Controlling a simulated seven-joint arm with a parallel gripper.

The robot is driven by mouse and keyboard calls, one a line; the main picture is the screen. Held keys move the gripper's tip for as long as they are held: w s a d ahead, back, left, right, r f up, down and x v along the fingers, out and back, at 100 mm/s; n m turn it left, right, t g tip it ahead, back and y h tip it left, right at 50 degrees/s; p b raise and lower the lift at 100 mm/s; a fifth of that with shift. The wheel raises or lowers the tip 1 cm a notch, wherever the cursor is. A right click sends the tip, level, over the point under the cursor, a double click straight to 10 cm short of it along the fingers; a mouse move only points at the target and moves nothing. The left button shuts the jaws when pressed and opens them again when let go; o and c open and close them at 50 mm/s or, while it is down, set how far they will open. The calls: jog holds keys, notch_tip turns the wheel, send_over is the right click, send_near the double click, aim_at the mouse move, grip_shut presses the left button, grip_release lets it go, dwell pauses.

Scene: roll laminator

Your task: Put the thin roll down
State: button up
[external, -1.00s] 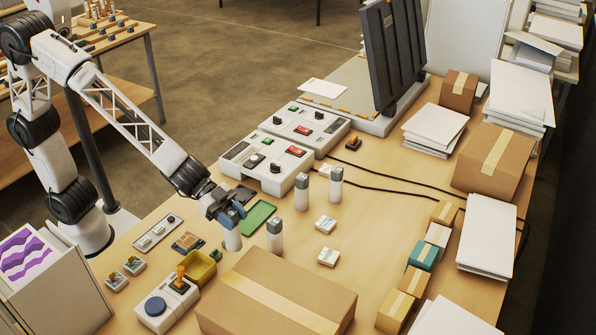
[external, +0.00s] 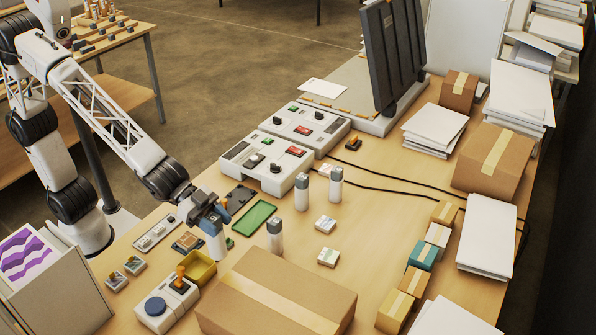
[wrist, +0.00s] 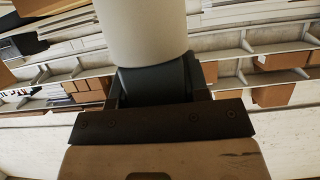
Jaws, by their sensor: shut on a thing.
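My gripper (external: 213,215) is shut on a pale upright roll (external: 217,246) with a dark top, above the left part of the table. I cannot tell if the roll's lower end touches the table. In the wrist view the held roll (wrist: 148,30) is a wide pale cylinder with a dark band between the jaws (wrist: 160,85). Other similar white rolls with grey tops stand upright on the table: one (external: 275,238) right of my gripper, and two (external: 302,193) (external: 336,186) farther back.
A green tray (external: 254,218) lies just right of my gripper. A yellow bin (external: 199,268) and a control box with a joystick (external: 168,303) are in front. A large cardboard box (external: 275,297) fills the front middle. The white laminator units (external: 280,150) stand behind.

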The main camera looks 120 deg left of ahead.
jog(key=shift+w, duration=0.1)
jog(key=w+f, duration=0.1)
jog(key=w, duration=1.4)
jog(key=shift+w+a+f, duration=0.2)
jog(key=shift+w+a, duration=0.2)
jog(key=shift+a, duration=0.05)
jog(key=shift+f, duration=1.9)
jog(key=o, duration=1.2)
jog(key=shift+c, duration=0.2)
